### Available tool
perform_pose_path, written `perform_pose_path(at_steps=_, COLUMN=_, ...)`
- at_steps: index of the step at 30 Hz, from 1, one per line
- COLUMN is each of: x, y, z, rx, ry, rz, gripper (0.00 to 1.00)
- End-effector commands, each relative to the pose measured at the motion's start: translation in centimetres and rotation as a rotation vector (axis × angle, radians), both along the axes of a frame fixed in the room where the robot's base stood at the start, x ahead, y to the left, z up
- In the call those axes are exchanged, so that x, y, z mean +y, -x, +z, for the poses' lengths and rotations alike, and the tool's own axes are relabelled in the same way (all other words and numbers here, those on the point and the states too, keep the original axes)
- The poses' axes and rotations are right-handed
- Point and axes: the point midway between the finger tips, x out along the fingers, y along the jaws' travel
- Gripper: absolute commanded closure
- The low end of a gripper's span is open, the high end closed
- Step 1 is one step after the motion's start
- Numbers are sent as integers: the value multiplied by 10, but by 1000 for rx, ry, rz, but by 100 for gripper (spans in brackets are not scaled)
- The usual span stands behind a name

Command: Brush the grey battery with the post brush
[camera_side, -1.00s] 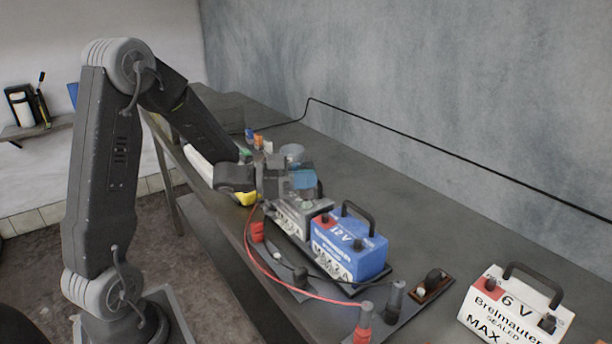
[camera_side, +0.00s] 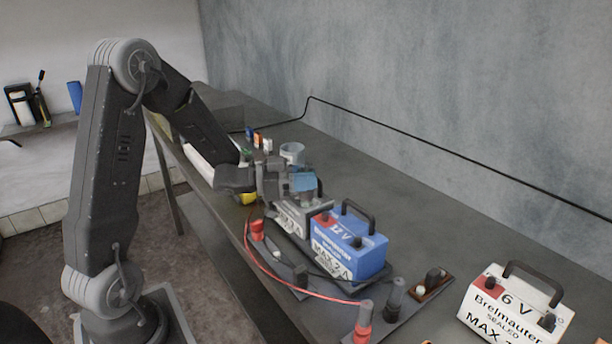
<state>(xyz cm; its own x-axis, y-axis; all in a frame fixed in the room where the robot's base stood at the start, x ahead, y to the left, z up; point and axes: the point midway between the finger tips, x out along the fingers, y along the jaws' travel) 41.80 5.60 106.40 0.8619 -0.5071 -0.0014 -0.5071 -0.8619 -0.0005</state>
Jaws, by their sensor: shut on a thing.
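The grey battery (camera_side: 300,217) stands on the bench just behind and left of a blue 12 V battery (camera_side: 348,247). My gripper (camera_side: 288,184) is over the grey battery's far end and covers part of its top. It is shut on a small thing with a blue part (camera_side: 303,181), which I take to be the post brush. The brush's working end is hidden or too small to make out, so I cannot tell whether it touches a post.
A red clamp (camera_side: 257,230) and red cable run along the bench's front edge. A white 6 V battery (camera_side: 515,305) stands at right. A clear cup (camera_side: 292,153) and small bottles stand behind my gripper.

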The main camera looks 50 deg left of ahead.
Motion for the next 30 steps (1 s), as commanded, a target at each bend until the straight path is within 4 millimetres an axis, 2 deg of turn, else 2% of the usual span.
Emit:
perform_pose_path(at_steps=26, x=0, y=0, z=-18, rx=0, ry=1, rz=0, gripper=100)
perform_pose_path(at_steps=27, x=0, y=0, z=-18, rx=-1, ry=1, rz=0, gripper=75)
perform_pose_path(at_steps=30, x=0, y=0, z=-18, rx=-1, ry=1, rz=0, gripper=66)
